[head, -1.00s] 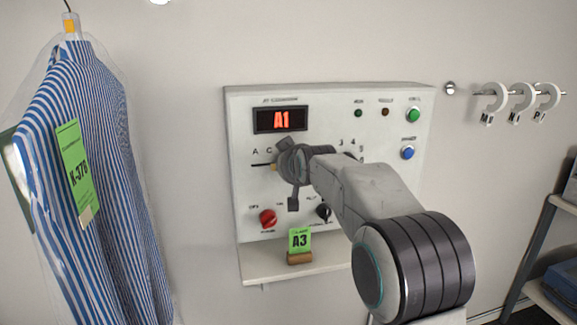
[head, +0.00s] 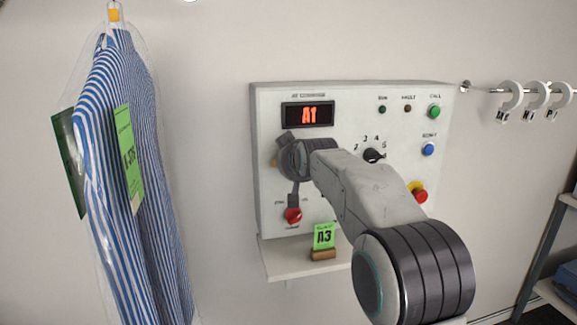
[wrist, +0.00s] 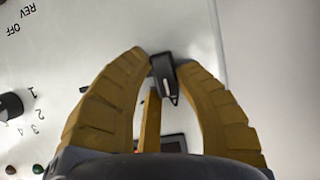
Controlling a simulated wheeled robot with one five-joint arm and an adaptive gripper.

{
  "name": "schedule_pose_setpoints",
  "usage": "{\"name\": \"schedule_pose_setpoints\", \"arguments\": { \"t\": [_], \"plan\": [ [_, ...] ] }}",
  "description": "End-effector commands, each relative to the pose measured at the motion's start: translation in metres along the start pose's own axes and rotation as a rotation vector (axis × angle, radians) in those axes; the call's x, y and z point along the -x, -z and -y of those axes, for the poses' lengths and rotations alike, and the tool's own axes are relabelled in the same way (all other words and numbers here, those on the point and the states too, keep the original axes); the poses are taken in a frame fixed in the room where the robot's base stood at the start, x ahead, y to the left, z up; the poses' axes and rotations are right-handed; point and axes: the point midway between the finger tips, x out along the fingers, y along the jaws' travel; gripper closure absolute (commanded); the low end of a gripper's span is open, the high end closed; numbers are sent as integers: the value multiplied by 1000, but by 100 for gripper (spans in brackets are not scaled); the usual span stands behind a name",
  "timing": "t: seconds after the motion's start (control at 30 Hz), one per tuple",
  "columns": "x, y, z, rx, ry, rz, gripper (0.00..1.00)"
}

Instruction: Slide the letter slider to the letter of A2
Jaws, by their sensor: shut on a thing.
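The control panel (head: 265,215) is on the wall, and its display (head: 307,114) reads A1. The letter slider's knob (wrist: 164,76), black with a white mark, shows in the wrist view between yellow fingertips. My gripper (wrist: 165,62) is shut on it. In the head view, my gripper (head: 284,162) is at the panel's left side below the display. There it hides the slider knob, its track and its letters.
The number dial (head: 373,155) is right of my wrist. A red knob (head: 292,215) is below my gripper. A green A3 tag (head: 324,236) stands on the small shelf (head: 285,262). A bagged striped shirt (head: 105,120) hangs at left. Rings (head: 510,95) hang on the right rail.

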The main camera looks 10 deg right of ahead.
Motion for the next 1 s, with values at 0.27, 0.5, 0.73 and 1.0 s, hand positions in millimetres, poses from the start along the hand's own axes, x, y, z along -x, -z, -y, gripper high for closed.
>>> {"name": "schedule_pose_setpoints", "arguments": {
  "t": [0.27,0.5,0.73,1.0],
  "plan": [
    [1,2,5,1,8,-6,59],
    [0,0,4,1,6,0,44],
    [2,1,3,1,4,-2,44],
    [31,2,3,1,4,-3,44]
  ]
}}
